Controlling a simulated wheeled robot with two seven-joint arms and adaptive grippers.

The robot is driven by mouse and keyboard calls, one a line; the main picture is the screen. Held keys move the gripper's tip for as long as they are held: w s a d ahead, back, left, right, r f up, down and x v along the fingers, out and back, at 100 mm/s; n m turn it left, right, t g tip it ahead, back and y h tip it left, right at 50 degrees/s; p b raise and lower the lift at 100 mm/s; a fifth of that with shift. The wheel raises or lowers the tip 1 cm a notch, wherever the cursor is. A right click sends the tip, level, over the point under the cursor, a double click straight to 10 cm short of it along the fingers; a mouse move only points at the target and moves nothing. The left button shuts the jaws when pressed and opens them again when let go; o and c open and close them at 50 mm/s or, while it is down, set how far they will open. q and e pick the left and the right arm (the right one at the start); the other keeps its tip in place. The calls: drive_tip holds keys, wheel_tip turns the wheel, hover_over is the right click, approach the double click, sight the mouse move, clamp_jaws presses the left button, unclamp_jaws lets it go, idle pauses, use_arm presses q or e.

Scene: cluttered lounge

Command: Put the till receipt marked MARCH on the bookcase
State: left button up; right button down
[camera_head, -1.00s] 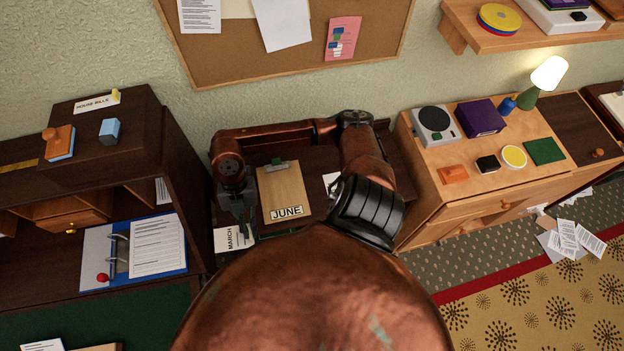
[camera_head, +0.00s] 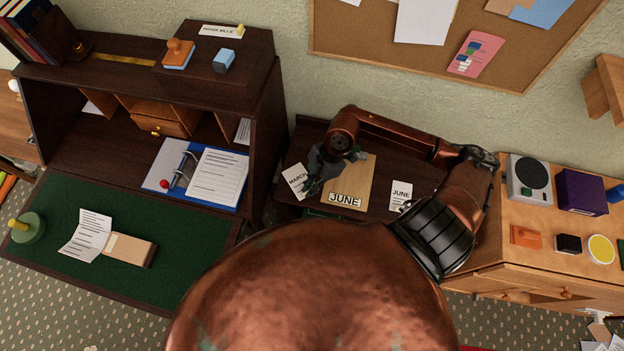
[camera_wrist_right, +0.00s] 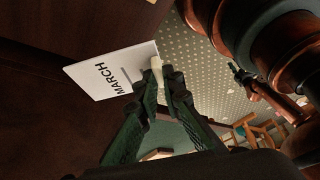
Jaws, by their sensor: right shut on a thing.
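The receipt marked MARCH (camera_head: 296,181) is a white slip left of a tan clipboard (camera_head: 357,182) labelled JUNE. My right gripper (camera_head: 312,188) is at the slip's right edge. In the right wrist view the fingers (camera_wrist_right: 161,82) are closed on the edge of the MARCH receipt (camera_wrist_right: 107,72), with a cream-coloured piece at the tips. How far the slip is off the surface is unclear. No piece of furniture in view is clearly the bookcase. My left gripper is not in view.
A dark table (camera_head: 310,130) bears the clipboard and a second slip marked JUNE (camera_head: 401,193). At left stands a dark bureau (camera_head: 262,120) with pigeonholes and a green writing surface (camera_head: 190,255). A light wood cabinet (camera_head: 515,255) at right carries several objects.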

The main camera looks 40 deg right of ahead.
drive_tip(key=w+d+f, duration=0.1)
drive_tip(key=w+f, duration=0.1)
drive_tip(key=w+d+f, duration=0.1)
drive_tip(key=w+f, duration=0.1)
drive_tip(key=w+d+f+b, duration=0.1)
drive_tip(key=w+d+f, duration=0.1)
drive_tip(key=shift+f, duration=0.75)
wheel_tip(320, 180, down, 3)
drive_tip(key=shift+r+b, duration=0.15)
drive_tip(key=shift+b, duration=0.15)
drive_tip(key=c, duration=2.1)
unclamp_jaws()
drive_tip(key=shift+r, duration=0.1)
drive_tip(key=p+v, duration=0.1)
drive_tip(key=v, duration=1.1)
